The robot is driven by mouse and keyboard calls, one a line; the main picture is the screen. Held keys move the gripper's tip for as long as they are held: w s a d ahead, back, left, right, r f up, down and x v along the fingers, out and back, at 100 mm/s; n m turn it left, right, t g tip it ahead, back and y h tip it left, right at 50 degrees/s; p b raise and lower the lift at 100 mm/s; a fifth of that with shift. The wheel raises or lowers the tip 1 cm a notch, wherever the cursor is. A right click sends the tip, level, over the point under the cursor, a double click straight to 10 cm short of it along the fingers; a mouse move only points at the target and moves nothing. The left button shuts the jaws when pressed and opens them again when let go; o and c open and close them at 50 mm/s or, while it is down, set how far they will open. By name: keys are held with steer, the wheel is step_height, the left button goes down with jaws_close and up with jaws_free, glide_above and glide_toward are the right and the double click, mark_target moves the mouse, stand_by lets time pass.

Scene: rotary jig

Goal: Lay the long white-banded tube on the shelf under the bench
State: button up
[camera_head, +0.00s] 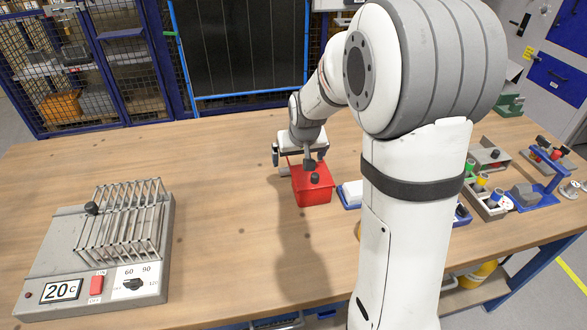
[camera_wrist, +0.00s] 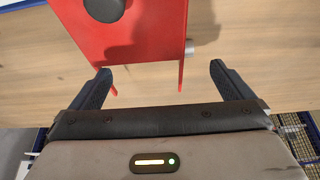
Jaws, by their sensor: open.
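My gripper (camera_head: 299,164) is at the far side of a red box (camera_head: 313,188) on the bench (camera_head: 225,230). The red box (camera_wrist: 150,40), with a black knob (camera_wrist: 103,8) on top, lies just beyond the fingers there. Whether they touch it I cannot tell. I cannot make out a long white-banded tube in either view. Part of the shelf under the bench (camera_head: 462,299) shows at the lower right, largely hidden by my arm and the bench top.
A grey heater (camera_head: 150,290) with a wire rack and a display reading 20 C stands at the left. A white item in a blue tray (camera_head: 352,194) sits right of the red box. Trays with small coloured cylinders (camera_head: 481,184) stand at the right. The bench's centre-left is clear.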

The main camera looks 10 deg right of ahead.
steer(key=x, duration=0.6)
steer(key=shift+w+d+f+p, duration=0.1)
steer(key=shift+w+d+p, duration=0.05)
steer(key=shift+w+p, duration=0.15)
steer(key=shift+c, duration=0.4)
steer(key=c, duration=0.8)
